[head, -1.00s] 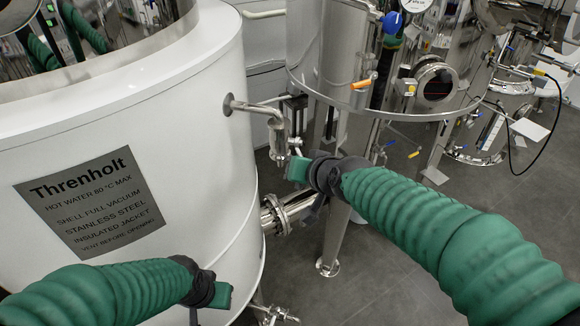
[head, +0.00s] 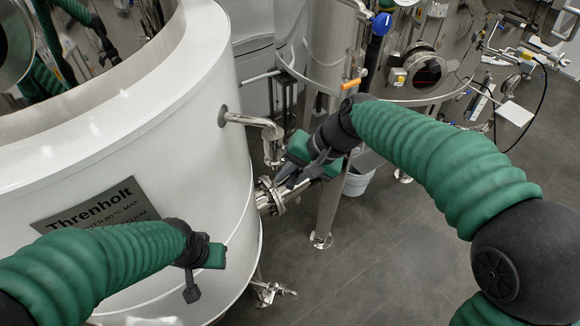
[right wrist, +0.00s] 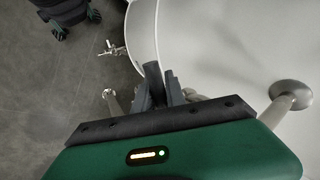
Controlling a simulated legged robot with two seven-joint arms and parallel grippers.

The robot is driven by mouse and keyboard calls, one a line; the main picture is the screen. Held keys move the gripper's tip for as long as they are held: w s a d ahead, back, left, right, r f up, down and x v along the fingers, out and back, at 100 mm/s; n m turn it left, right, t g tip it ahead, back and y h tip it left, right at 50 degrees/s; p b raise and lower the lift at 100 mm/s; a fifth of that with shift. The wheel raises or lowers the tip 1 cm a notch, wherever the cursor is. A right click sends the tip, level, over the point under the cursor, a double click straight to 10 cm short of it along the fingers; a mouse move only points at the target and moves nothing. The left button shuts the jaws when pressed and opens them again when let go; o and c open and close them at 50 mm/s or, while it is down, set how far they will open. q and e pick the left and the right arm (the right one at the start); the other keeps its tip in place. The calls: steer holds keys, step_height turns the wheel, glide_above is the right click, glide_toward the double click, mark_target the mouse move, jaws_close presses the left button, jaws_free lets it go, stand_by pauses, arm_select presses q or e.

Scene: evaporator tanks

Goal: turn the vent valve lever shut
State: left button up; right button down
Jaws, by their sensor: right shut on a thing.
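A bent steel vent pipe (head: 250,120) comes out of the white tank (head: 190,170) and turns down at its end. It also shows in the right wrist view (right wrist: 288,98), behind the jaws. My right gripper (head: 284,180) is at the lower end of this pipe, fingers pointing down and left. In the right wrist view its dark fingers (right wrist: 162,88) are close together, shut on what seems to be the vent valve lever. The lever itself is hidden by the fingers and the gripper body. My left gripper (head: 192,291) hangs in front of the tank, away from the valve; its finger gap does not show.
A flanged steel pipe (head: 272,197) leaves the tank just below my right gripper. A small drain valve (head: 270,291) sits low on the tank. The grey floor at front right is clear.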

steer(key=shift+r, duration=0.1)
stand_by(0.5)
steer(key=c, duration=1.4)
jaws_free()
steer(key=shift+w+a, duration=0.1)
steer(key=shift+r, duration=0.1)
steer(key=b+v, duration=0.2)
steer(key=v, duration=0.6)
steer(key=b+v, duration=0.2)
steer(key=v, duration=0.6)
steer(key=shift+w+d+r, duration=0.2)
steer(key=shift+d, duration=0.05)
